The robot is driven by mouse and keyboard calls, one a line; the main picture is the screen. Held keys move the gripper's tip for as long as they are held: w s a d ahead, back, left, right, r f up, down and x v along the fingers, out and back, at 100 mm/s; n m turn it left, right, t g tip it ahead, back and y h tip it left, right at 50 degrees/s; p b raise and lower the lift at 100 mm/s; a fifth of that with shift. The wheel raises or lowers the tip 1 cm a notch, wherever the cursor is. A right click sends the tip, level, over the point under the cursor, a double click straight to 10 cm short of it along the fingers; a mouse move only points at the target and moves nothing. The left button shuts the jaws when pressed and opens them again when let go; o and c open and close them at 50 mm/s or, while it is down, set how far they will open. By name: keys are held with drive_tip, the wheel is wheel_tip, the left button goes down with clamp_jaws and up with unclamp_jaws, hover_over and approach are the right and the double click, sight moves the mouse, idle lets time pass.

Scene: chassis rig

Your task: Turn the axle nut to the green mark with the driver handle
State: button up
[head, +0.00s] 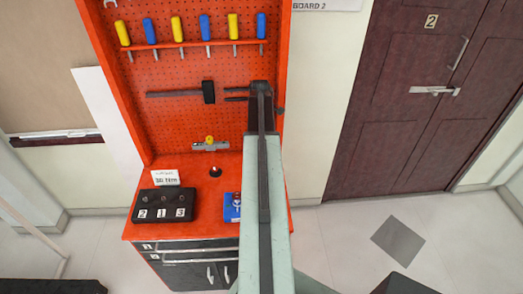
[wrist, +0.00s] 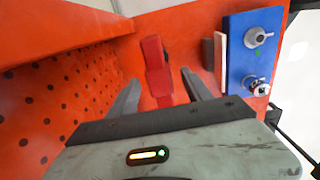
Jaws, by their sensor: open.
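In the wrist view a red handle-like piece (wrist: 155,60) shows between the open fingers, with a gap on each side. It may be the driver handle; I cannot tell how far beyond the fingertips it is. I cannot tell which is the axle nut. In the head view my arm partly hides the blue plate (head: 230,212).
Several yellow and blue screwdrivers (head: 192,28) hang on the pegboard (head: 180,70). A black block (head: 163,205) numbered 2, 1, 3 and a white sign (head: 165,177) stand on the orange bench (head: 195,225).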

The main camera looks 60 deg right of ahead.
drive_tip(key=shift+f, duration=0.35)
clamp_jaws()
wheel_tip(320, 180, up, 10)
drive_tip(key=p, duration=1)
drive_tip(key=shift+r+p, duration=0.15)
drive_tip(key=shift+p, duration=0.15)
